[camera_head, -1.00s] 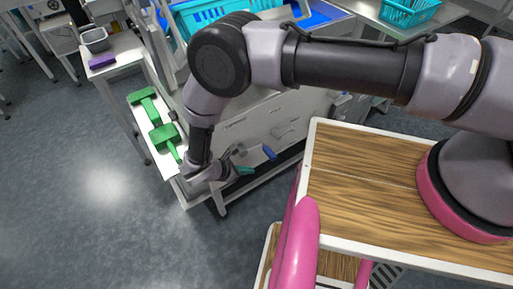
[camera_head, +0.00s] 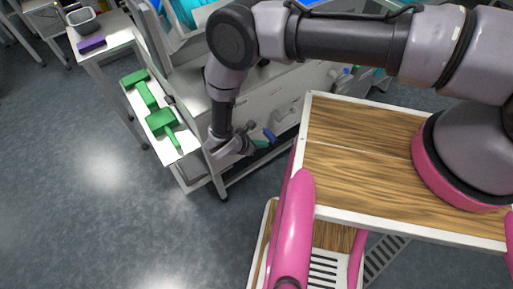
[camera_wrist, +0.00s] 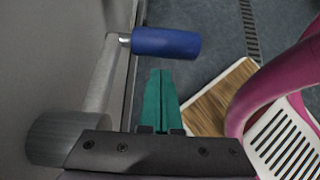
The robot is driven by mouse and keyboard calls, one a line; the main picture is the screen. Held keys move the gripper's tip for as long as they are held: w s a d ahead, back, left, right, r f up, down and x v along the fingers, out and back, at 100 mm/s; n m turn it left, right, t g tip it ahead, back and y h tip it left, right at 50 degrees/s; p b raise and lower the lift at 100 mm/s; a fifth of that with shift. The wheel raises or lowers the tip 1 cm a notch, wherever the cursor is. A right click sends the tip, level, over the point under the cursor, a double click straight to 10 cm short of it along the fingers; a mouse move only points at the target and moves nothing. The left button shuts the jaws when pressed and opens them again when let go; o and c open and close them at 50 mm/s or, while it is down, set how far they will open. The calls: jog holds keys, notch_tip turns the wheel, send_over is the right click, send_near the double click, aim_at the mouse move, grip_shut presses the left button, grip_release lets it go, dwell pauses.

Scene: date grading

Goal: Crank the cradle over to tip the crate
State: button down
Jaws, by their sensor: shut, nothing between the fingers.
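The crank shows in the wrist view as a blue grip (camera_wrist: 166,42) on a grey crank arm (camera_wrist: 100,75), with a round hub (camera_wrist: 62,138) on the machine's side. In the head view the blue grip (camera_head: 269,134) sits close to my gripper's fingertips. My gripper (camera_wrist: 158,75) has teal fingers that are closed together and empty. The fingertips are below the blue grip in the wrist view, apart from it in the picture. The turquoise crate (camera_head: 190,12) shows only in part at the top of the head view, cut off by the edge and my arm.
Green tools (camera_head: 161,122) lie on a white shelf (camera_head: 140,110) to the left. A purple block (camera_head: 91,44) and a grey bin (camera_head: 84,20) sit on a side table. My wood-topped base is at the right. Grey floor is open at lower left.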

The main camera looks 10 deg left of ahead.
jog(key=shift+w+d+r, duration=0.25)
jog(key=shift+r, duration=0.4)
jog(key=shift+d+r, duration=0.1)
